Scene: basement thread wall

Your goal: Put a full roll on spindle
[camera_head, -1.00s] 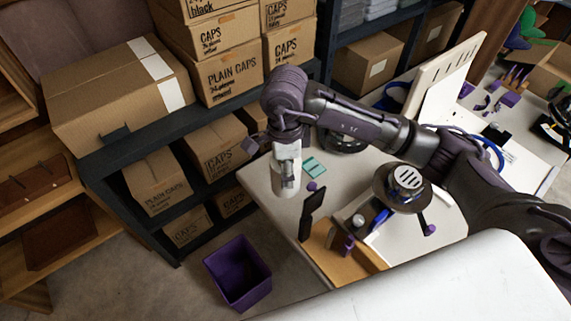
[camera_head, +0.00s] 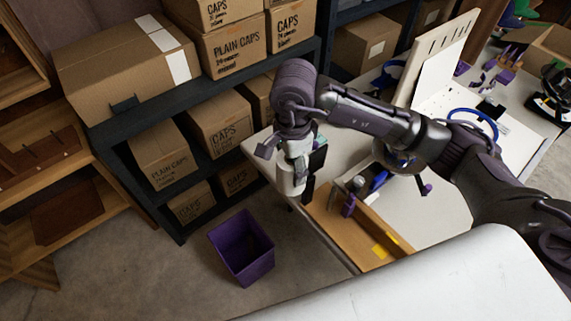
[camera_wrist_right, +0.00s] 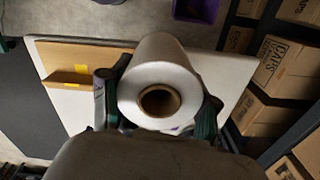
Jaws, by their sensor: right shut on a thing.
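My right gripper (camera_head: 292,165) is shut on a white roll (camera_head: 290,182) and holds it above the left end of the white worktable (camera_head: 435,200). In the right wrist view the white roll (camera_wrist_right: 160,75) lies between the dark fingers of the right gripper (camera_wrist_right: 160,98), its brown hollow core facing the camera. A grey cylinder (camera_head: 359,184) stands on the table right of the gripper. I cannot tell whether it is the spindle, and I make out no other spindle clearly. My left gripper is not in view.
A purple bin (camera_head: 241,247) stands on the floor left of the table. A dark shelf (camera_head: 190,110) of cardboard boxes is behind it. A brown board with a yellow patch (camera_head: 380,250) lies along the near table edge. A pale slotted panel (camera_head: 440,60) stands farther back.

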